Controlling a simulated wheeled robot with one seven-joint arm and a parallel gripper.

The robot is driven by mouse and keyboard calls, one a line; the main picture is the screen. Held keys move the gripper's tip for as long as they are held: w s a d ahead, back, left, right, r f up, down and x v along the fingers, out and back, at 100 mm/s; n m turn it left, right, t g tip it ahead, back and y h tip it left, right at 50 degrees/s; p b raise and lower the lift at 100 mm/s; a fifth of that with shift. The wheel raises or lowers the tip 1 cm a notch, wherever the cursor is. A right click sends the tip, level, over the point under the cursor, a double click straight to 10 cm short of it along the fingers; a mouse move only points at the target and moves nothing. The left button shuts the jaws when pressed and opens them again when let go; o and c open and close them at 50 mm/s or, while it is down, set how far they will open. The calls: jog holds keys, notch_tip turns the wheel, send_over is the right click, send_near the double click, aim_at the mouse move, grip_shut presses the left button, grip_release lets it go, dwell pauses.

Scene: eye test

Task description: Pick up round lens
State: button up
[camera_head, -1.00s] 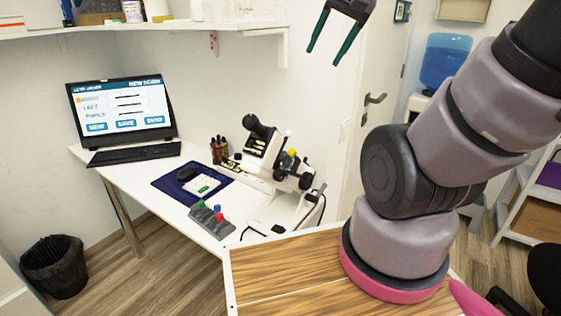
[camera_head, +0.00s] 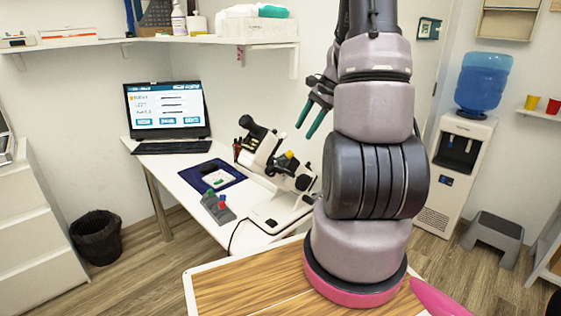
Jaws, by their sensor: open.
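I cannot make out a round lens for certain. A small grey holder (camera_head: 217,211) with green, blue and red tops stands in front of the mat. My gripper (camera_head: 304,132) is in the air, up and right of the instrument in the picture. Its two green-tipped fingers are apart with nothing between them.
A laptop (camera_head: 167,108) stands open at the desk's back. A shelf (camera_head: 130,40) with bottles and boxes hangs above. A black bin (camera_head: 97,238) is on the floor at left. A water dispenser (camera_head: 463,150) and grey step stool (camera_head: 495,238) are at right.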

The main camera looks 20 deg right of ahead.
aim_at(291, 151)
jog(key=x, duration=0.9)
jog(key=shift+w, duration=0.1)
grip_shut()
